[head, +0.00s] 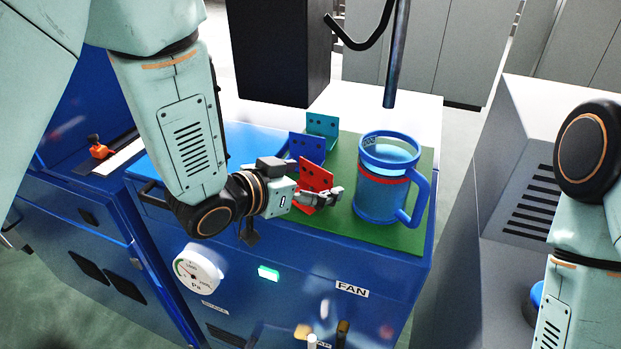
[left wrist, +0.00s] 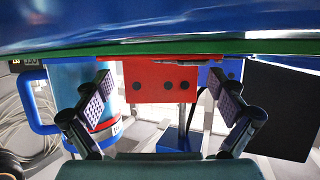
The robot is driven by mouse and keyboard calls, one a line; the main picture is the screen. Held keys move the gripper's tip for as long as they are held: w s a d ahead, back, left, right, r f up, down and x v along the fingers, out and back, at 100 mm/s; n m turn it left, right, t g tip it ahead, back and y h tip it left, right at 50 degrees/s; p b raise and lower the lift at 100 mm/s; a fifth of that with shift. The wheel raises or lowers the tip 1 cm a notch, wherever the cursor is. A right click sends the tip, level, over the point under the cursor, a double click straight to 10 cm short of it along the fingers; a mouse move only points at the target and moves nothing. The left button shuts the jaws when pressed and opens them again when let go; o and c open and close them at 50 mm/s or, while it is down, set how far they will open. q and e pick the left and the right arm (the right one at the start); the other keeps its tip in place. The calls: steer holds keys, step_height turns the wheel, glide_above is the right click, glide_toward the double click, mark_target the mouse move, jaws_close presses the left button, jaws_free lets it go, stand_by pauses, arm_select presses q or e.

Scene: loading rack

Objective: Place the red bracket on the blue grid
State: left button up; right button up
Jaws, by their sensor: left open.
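The red bracket (head: 317,178) stands on the green mat (head: 350,228), an upright plate with dark holes. My left gripper (head: 326,196) is at its near side, fingers open and pointing right. In the left wrist view, which looks upside down, the red bracket (left wrist: 160,82) shows between the two spread fingers of my left gripper (left wrist: 165,88), with visible gaps on both sides. I cannot make out a blue grid for certain; a flat blue surface (head: 250,140) lies left of the mat. My right gripper is out of view.
A blue bracket (head: 306,148) and a teal bracket (head: 323,126) stand behind the red one. A blue mug (head: 382,200) with a red band stands close right of my left gripper.

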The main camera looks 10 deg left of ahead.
arm_select(q)
steer(key=shift+s+a+r, duration=0.1)
steer(key=shift+s, duration=0.15)
steer(key=shift+a+r, duration=0.2)
steer(key=shift+r, duration=0.1)
steer(key=v, duration=0.7)
steer(key=shift+s+a, duration=0.1)
steer(key=shift+s, duration=0.1)
steer(key=shift+s+a+r, duration=0.25)
steer(key=shift+s+r, duration=0.05)
steer(key=shift+s, duration=0.2)
steer(key=p+v, duration=0.2)
steer(key=p, duration=0.5)
steer(key=shift+s+a+r+p, duration=0.1)
steer(key=shift+s+r+p, duration=0.1)
steer(key=shift+p, duration=0.1)
steer(key=shift+o, duration=0.2)
steer(key=shift+s, duration=0.1)
